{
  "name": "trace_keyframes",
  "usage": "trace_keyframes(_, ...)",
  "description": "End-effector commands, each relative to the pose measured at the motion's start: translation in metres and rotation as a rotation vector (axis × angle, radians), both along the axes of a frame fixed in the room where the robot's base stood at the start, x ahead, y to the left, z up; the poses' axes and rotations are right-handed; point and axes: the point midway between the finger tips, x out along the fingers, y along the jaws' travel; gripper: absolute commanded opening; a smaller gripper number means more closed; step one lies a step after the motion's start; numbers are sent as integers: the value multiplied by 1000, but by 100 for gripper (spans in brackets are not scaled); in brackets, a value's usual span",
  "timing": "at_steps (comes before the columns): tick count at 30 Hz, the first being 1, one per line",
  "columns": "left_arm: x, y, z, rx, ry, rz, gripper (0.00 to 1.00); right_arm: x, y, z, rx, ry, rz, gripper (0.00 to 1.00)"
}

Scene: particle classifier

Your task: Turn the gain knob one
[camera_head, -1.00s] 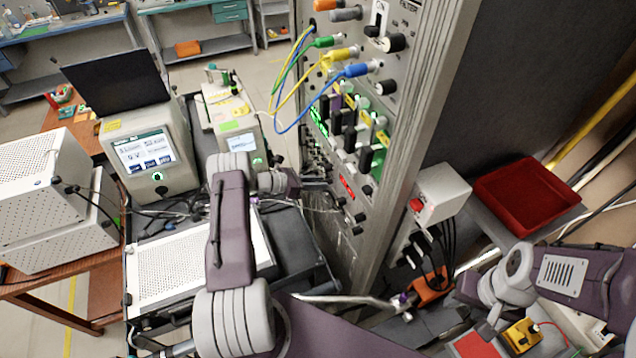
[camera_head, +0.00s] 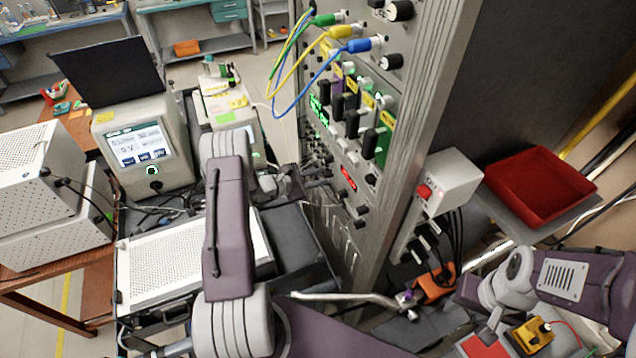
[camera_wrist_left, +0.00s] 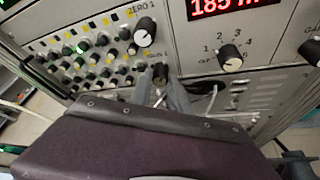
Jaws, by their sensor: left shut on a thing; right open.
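The instrument rack's front panel shows in the left wrist view. A dark knob (camera_wrist_left: 160,72) stands below the white-capped ZERO 1 knob (camera_wrist_left: 145,32); I cannot read its label, but it is the likely gain knob one. My left gripper (camera_wrist_left: 161,88) has its two grey fingers shut on this dark knob, one on each side. In the head view, my left gripper (camera_head: 318,175) reaches the lower part of the rack (camera_head: 345,215), and the knob is too small to make out there. My right gripper (camera_head: 474,292) is low at the right, away from the panel, its jaws hard to see.
A red digital display (camera_wrist_left: 235,8) and a numbered selector knob (camera_wrist_left: 230,57) are on the panel to the right. Several small knobs crowd the left. Coloured cables (camera_head: 300,75) hang in front of the rack. A red tray (camera_head: 540,185) stands at the right.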

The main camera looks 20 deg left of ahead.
Motion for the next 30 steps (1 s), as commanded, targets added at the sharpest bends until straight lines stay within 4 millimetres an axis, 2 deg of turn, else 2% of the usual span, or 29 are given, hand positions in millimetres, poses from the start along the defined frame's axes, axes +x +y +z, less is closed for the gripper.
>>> trace_keyframes(1,0,-2,-9,30,-30,-2,0,0,0,-19,0,0,0,44)
trace_keyframes(18,-2,-4,-13,389,-349,-3,0,0,0,-140,0,0,0,44)
trace_keyframes(24,-2,-5,-10,459,-413,-4,0,0,0,-166,0,0,0,44)
trace_keyframes(30,-3,-5,-7,497,-445,-3,0,0,0,-178,0,0,0,44)
